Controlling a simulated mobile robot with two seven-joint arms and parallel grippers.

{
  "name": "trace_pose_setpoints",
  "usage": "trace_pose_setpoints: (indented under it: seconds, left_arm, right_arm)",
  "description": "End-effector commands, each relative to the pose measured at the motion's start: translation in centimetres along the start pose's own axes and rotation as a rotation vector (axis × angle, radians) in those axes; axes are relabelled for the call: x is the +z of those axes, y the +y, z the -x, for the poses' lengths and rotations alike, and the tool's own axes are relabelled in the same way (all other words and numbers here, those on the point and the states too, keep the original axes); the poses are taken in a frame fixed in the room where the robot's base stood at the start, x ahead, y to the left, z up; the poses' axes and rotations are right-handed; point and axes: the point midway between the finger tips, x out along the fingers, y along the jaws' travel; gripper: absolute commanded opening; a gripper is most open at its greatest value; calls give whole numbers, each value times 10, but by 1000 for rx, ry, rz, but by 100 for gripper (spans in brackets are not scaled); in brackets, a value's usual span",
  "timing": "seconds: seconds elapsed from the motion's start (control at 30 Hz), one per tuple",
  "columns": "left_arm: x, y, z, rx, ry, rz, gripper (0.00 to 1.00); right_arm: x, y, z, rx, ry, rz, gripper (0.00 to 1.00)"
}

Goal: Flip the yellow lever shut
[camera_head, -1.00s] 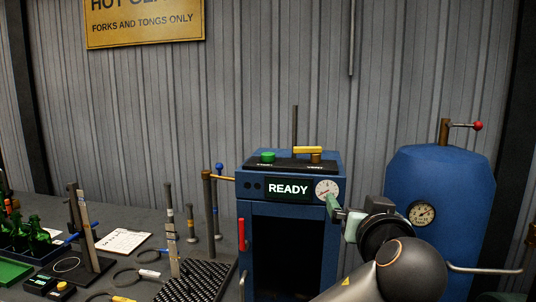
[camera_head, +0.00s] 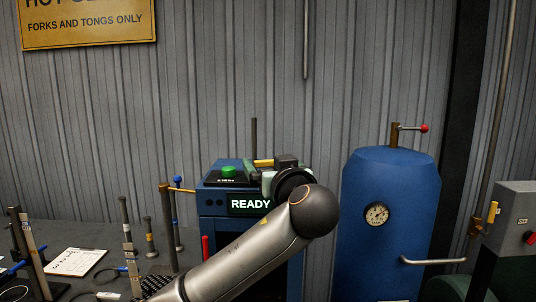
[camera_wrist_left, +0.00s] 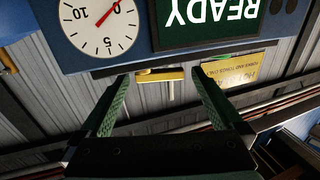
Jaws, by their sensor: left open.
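A yellow lever (camera_head: 264,162) lies roughly level on top of the blue READY machine (camera_head: 211,176), partly hidden behind my left gripper (camera_head: 257,174). In the left wrist view, which is upside down, this yellow lever (camera_wrist_left: 160,75) shows beyond and between the two green fingers of my left gripper (camera_wrist_left: 158,82). The fingers are apart, with nothing between them; I cannot tell whether they touch the lever. My right gripper is not in view.
A green button (camera_head: 229,172) sits on the machine's top, left of the gripper. A blue tank (camera_head: 388,230) with a gauge and red-knobbed handle stands to the right. Posts, rods and a clipboard (camera_head: 76,262) stand or lie on the bench at left. A wall sign hangs above.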

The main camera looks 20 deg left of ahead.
Motion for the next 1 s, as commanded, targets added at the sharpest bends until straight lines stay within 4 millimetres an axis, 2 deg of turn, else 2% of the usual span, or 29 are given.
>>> trace_pose_setpoints:
  seconds: [0.1, 0.2, 0.5, 1.0]
  left_arm:
    - [-2, 0, -13, -2, 1, -2, 100]
    - [-1, 0, -18, 0, 1, 0, 100]
    - [0, 0, -19, 1, 1, 0, 99]
    - [0, 0, -19, 1, 1, 0, 43]
  right_arm:
    - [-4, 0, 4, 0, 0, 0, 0]
    - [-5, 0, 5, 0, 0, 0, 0]
    - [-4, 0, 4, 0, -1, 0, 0]
    - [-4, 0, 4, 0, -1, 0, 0]
